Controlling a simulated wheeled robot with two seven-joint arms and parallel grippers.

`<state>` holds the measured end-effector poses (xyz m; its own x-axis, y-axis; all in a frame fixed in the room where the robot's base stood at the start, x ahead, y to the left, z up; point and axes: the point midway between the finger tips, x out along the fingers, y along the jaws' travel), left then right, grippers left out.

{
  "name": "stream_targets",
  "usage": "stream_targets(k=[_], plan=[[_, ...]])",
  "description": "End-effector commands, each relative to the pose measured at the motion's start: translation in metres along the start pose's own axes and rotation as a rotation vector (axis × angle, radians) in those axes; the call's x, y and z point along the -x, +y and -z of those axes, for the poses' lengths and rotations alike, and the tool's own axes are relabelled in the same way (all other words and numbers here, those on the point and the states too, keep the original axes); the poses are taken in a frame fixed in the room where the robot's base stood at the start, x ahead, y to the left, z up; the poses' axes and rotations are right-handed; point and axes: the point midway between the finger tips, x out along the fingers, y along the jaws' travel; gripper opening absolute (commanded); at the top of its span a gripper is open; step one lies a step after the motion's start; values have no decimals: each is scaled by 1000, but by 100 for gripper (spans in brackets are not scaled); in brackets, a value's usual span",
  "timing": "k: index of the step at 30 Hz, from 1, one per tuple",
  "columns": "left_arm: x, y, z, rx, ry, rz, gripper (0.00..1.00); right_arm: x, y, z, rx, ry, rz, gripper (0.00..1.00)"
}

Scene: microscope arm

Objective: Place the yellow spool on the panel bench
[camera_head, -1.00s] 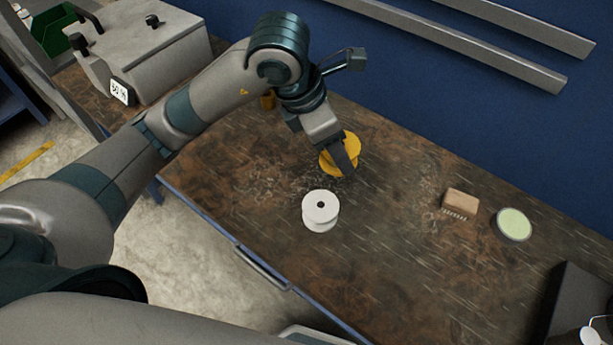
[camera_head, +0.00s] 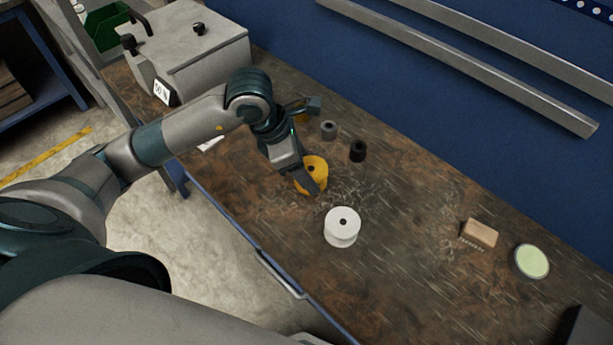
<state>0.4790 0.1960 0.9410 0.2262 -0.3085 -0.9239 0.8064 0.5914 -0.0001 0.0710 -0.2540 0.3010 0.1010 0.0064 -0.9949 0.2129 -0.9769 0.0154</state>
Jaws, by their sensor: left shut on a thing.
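The yellow spool (camera_head: 317,166) is at my left gripper (camera_head: 309,180), over the brown worn bench (camera_head: 400,235). My left gripper is shut on the spool, with a finger across its front. I cannot tell whether the spool touches the bench top or hangs just above it. A white spool (camera_head: 342,228) stands upright on the bench, nearer to me and slightly right of the yellow one. My right gripper is not in view.
A grey spool (camera_head: 329,130) and a black spool (camera_head: 358,151) stand behind the yellow one. A wooden brush (camera_head: 480,233) and a pale green round dish (camera_head: 531,261) lie at right. A grey box (camera_head: 195,50) stands at back left. The bench's middle right is clear.

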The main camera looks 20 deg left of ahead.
Motion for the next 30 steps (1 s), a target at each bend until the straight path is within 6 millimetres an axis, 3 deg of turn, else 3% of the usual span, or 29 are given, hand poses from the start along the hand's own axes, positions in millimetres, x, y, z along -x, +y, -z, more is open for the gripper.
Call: stream_targets(k=[10,21,30], plan=[[-4,0,2,2,1,1,30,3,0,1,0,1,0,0],[-36,0,15,2,1,0,30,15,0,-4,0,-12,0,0],[-38,0,15,1,-1,-1,30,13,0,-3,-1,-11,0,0]])
